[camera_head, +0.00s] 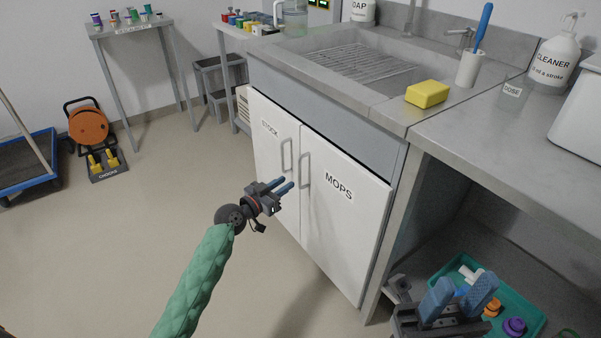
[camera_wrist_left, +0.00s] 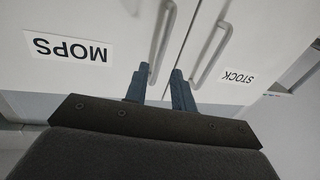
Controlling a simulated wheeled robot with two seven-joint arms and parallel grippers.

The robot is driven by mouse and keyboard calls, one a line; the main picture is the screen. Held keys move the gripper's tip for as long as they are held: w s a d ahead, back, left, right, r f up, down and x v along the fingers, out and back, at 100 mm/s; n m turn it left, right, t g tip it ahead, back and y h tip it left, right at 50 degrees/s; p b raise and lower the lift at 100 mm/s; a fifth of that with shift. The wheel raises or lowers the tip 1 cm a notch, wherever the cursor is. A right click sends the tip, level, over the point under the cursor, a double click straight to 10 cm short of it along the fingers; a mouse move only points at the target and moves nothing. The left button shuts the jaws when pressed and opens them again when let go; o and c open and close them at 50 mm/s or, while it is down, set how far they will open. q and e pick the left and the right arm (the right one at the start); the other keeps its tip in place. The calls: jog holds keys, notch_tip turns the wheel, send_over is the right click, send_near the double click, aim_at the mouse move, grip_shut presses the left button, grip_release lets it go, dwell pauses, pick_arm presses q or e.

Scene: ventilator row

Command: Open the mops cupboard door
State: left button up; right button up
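The white MOPS door (camera_head: 345,215) is shut, on the right of the cupboard under the sink. Its grey upright handle (camera_head: 304,170) is near the door's left edge. My left gripper (camera_head: 287,186) is open and empty, in front of the doors near the lower end of this handle. In the left wrist view, upside down, the MOPS handle (camera_wrist_left: 164,40) runs down toward the gap between my left fingertips (camera_wrist_left: 160,72). I see no contact with it. My right gripper (camera_head: 460,292) is open and empty at the lower right, before the shelf under the counter.
The shut STOCK door (camera_head: 270,140) adjoins on the left, its handle (camera_head: 287,156) close to the MOPS handle. A teal tray (camera_head: 530,315) of small items lies behind my right gripper. A yellow sponge (camera_head: 427,93) lies by the sink.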

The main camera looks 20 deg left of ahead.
aim_at(300, 173)
pick_arm(q)
jog(key=shift+m, duration=0.3)
jog(key=shift+x, duration=3.9)
grip_shut()
